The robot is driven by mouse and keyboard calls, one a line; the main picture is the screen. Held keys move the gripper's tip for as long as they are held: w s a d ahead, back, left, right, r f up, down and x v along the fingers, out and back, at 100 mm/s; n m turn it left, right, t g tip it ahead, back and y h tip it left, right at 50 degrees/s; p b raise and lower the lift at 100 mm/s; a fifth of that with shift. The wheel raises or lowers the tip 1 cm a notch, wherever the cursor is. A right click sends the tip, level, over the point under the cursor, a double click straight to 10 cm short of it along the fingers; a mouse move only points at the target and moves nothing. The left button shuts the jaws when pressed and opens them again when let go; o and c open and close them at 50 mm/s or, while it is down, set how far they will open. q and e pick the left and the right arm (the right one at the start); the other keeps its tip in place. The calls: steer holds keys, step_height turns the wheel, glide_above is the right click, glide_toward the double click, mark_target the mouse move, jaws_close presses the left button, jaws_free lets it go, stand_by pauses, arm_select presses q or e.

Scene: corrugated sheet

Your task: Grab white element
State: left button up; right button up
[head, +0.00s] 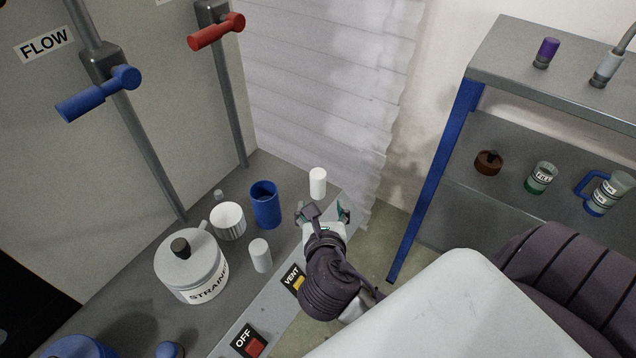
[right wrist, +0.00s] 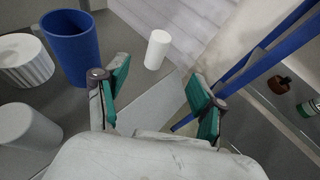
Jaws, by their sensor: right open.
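A small white cylinder (head: 317,183) stands upright near the far right corner of the grey counter; it also shows in the right wrist view (right wrist: 157,50). My right gripper (head: 324,211) is open and empty, its teal-padded fingers spread. It is just in front of this cylinder and apart from it. In the right wrist view the cylinder shows beyond the gap between the fingers (right wrist: 158,82). A second white cylinder (head: 260,255) stands nearer on the counter, left of my right arm. A white ribbed cup (head: 228,221) stands farther left. My left gripper is not in view.
A blue cup (head: 265,205) stands close left of my right gripper. A strainer pot (head: 191,266) is farther left. A translucent corrugated sheet (head: 318,75) hangs behind the white cylinder. A blue-legged shelf (head: 432,185) stands to the right.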

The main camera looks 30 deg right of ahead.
glide_toward(318, 180)
steer(key=x, duration=0.4)
steer(key=shift+w+d+f, duration=0.1)
steer(key=shift+d+f, duration=0.1)
steer(key=shift+f, duration=0.1)
steer(key=p+x, duration=0.1)
steer(key=x, duration=0.4)
steer(key=shift+w+d, duration=0.15)
steer(key=shift+w, duration=0.3)
steer(key=shift+s, duration=0.1)
steer(key=c, duration=1.2)
